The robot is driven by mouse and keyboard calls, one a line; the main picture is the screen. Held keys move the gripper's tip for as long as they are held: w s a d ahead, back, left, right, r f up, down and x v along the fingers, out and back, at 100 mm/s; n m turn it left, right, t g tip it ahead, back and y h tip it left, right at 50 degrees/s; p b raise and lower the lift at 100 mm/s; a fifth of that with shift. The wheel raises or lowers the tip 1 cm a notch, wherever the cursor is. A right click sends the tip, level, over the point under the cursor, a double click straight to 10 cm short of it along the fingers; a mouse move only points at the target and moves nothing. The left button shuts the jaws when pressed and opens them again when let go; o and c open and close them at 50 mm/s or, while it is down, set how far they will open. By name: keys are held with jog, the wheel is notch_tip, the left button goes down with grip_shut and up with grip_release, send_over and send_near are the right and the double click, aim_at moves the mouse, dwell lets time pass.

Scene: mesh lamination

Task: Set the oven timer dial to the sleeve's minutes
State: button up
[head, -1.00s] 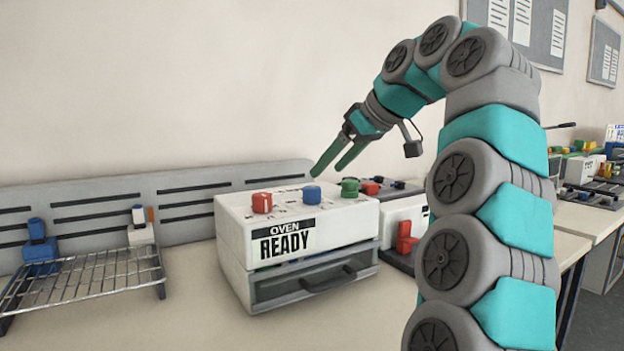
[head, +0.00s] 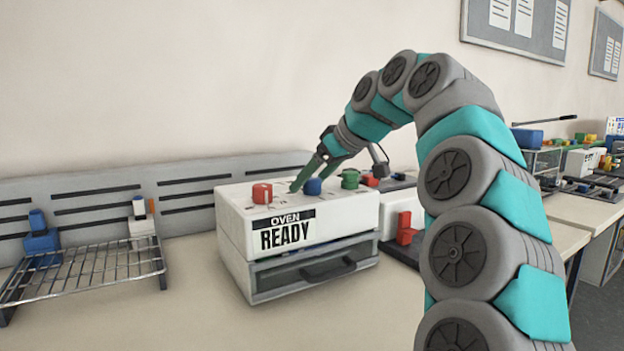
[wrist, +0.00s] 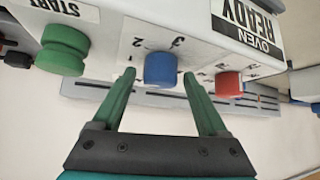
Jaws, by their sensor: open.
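The white oven (head: 345,216) stands on the bench with a label reading "OVEN READY". On its top are a red dial (head: 262,193), a blue dial (head: 313,186) and a green START button (head: 350,178). My gripper (head: 302,188) is open at the blue dial. In the wrist view its two green fingers (wrist: 160,80) lie on either side of the blue dial (wrist: 160,69), with gaps showing. Printed numbers, including 1, 2 and 3, surround the blue dial. The red dial (wrist: 229,84) and green button (wrist: 62,50) flank it. No sleeve can be made out.
A wire rack (head: 85,273) with blue and white blocks behind it stands at the left. A grey slotted panel (head: 185,196) runs behind the oven. A unit with red parts (head: 405,228) is right of the oven. The bench front is clear.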

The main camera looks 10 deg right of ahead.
grip_shut()
dwell(0.6)
